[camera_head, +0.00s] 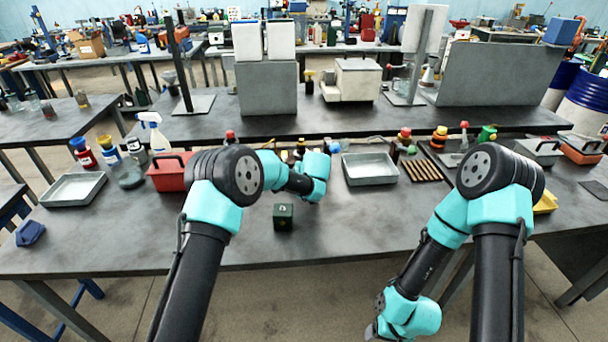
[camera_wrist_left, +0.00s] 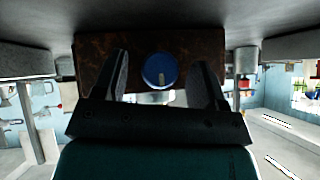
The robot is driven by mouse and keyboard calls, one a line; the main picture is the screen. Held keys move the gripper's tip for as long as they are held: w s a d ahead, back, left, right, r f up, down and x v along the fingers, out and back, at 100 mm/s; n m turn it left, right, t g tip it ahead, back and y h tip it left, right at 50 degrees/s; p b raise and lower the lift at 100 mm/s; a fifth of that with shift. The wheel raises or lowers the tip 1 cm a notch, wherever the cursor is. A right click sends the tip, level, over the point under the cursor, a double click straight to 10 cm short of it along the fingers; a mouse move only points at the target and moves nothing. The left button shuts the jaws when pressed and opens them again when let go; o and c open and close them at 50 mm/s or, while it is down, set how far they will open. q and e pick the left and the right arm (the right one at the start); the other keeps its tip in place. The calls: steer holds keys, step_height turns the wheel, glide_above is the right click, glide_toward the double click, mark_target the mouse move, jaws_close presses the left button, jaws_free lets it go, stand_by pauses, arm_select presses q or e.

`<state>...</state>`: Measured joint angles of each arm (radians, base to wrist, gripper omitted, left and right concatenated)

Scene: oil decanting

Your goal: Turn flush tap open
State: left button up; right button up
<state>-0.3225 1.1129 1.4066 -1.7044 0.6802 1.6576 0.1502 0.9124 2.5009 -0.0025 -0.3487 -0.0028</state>
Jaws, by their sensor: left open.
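The tap's round blue knob (camera_wrist_left: 159,71), with a pale mark on its face, sits on a rust-brown block (camera_wrist_left: 97,62) in the left wrist view. My left gripper (camera_wrist_left: 161,64) is open, with one finger on each side of the knob. Gaps show between knob and fingers, so it is not gripped. In the head view my left wrist hides the left fingers and the knob. My right arm hangs at the front of the table; its gripper (camera_head: 374,331) is mostly cut off at the bottom edge, and its jaws cannot be made out.
A red toolbox (camera_head: 168,176) and a grey tray (camera_head: 73,203) stand to the left. Another grey tray (camera_head: 370,181) and a slatted wooden rack (camera_head: 421,170) lie right of my left wrist.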

arm_select(q)
steer(key=shift+c, duration=0.4)
steer(key=c, duration=0.8)
steer(key=shift+c, duration=0.2)
steer(key=shift+d+f+m+y, duration=0.15)
steer(key=shift+m+y, duration=0.35)
steer(key=shift+y, duration=0.5)
steer(key=shift+w+d+m+y, duration=0.1)
steer(key=shift+m+y, duration=0.9)
steer(key=shift+y, duration=0.7)
steer(key=o, duration=0.9)
